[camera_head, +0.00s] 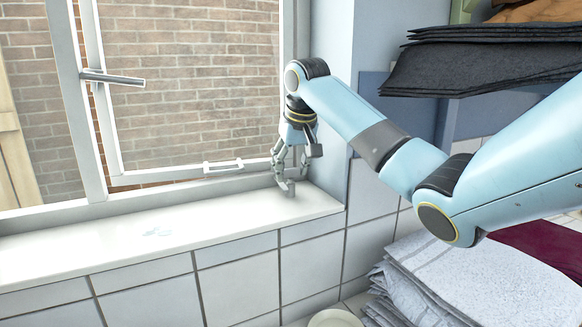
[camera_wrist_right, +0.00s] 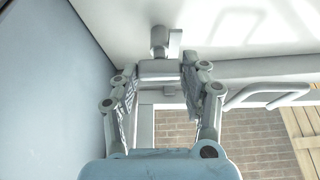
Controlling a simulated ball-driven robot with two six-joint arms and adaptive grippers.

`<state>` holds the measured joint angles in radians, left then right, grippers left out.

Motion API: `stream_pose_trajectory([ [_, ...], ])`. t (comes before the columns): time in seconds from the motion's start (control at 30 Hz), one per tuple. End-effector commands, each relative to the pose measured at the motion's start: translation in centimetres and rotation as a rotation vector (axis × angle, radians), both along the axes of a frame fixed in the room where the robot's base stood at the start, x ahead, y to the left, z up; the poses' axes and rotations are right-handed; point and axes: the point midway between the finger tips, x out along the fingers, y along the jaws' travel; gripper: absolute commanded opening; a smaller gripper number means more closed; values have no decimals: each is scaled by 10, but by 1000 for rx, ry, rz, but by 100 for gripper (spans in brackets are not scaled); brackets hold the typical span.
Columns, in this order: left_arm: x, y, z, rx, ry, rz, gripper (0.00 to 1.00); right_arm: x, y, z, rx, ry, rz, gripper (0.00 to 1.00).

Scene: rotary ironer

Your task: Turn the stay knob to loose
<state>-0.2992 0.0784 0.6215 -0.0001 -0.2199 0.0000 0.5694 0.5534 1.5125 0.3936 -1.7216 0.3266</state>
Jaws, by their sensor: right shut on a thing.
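The stay knob (camera_head: 288,187) is a small grey piece at the right end of the white window sill, close to the wall corner. In the right wrist view, the knob (camera_wrist_right: 159,69) shows as a pale block between my fingertips, with a short round stub and a tab beyond it. My right gripper (camera_head: 281,170) points down at the sill's corner and is shut on the knob. In the right wrist view, the fingers (camera_wrist_right: 158,78) touch it from both sides. Its exact turn is hard to read. My left gripper is not in view.
The window's casement frame (camera_head: 103,100) has a grey lever handle (camera_head: 112,79). A white loop handle (camera_head: 223,167) sits on the lower rail. The sill (camera_head: 150,236) is otherwise clear. Folded dark cloths (camera_head: 470,68) and pale cloths (camera_head: 470,285) lie stacked at right.

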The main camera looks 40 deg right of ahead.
Motion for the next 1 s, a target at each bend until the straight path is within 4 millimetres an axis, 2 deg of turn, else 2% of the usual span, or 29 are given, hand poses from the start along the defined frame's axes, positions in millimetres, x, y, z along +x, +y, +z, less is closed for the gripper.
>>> stream_pose_trajectory([
  [0.2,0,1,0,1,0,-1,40,0,0,0,-1,-1,-1,13],
  [0.23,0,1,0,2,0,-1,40,0,0,0,-1,-1,-2,48],
  [0.4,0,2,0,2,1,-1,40,0,0,0,0,-1,-3,69],
  [0.73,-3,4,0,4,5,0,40,-1,0,5,-1,-2,-4,69],
  [1.0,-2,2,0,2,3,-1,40,-17,7,47,-4,-4,-3,69],
])
